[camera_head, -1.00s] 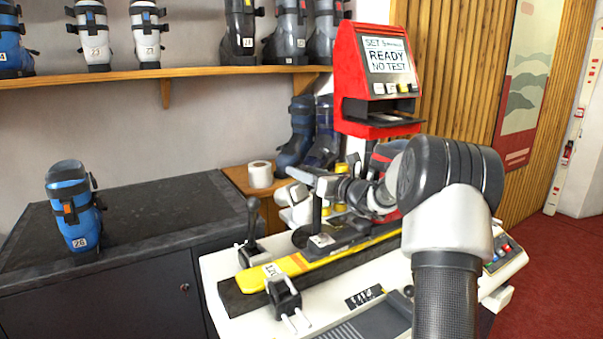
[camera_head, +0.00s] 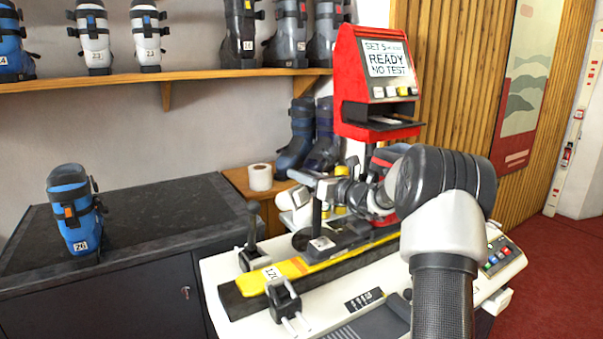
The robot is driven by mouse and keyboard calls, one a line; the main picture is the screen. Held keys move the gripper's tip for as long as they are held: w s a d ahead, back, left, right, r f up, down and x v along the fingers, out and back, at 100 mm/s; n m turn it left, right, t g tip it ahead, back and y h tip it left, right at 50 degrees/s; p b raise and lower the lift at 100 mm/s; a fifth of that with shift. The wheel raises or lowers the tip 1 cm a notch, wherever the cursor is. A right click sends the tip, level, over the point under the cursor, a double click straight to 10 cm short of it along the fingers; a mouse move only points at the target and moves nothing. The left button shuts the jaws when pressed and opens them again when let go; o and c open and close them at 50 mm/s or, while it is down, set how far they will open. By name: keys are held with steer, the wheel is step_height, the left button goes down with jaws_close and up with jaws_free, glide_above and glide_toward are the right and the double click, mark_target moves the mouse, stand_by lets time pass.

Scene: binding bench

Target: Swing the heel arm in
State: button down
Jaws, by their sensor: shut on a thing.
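The yellow ski (camera_head: 312,264), tagged 120, lies clamped along the white bench (camera_head: 222,275). A dark upright post, which I take to be the heel arm (camera_head: 317,212), stands over the ski near its binding. My gripper (camera_head: 318,186) is at the top of this post, shut on it as far as I can see. The fingertips are small and partly hidden by my own wrist. A red and black boot or fitting (camera_head: 380,205) shows behind my wrist, mostly covered.
A black lever (camera_head: 253,222) and a black clamp (camera_head: 284,300) stand at the ski's left end. The red test unit (camera_head: 375,85) reads READY NO TEST. A tape roll (camera_head: 260,177) and dark blue boots (camera_head: 300,140) sit behind. The dark counter (camera_head: 150,215) is mostly clear.

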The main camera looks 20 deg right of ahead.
steer(key=y+p, duration=0.1)
steer(key=s+d+r+n+g+y+p, duration=0.1)
steer(key=p, duration=0.1)
steer(key=shift+n, duration=0.3)
steer(key=n+g+y+p, duration=0.1)
steer(key=s+d+f+n+g+y+p, duration=0.1)
steer(key=y, duration=0.1)
steer(key=shift+g+p, duration=0.3)
steer(key=shift+d, duration=0.1)
steer(key=c, duration=1.4)
jaws_free()
steer(key=shift+o, duration=0.2)
steer(key=shift+r, duration=0.1)
step_height(320, 180, up, 10)
steer(key=shift+p, duration=0.4)
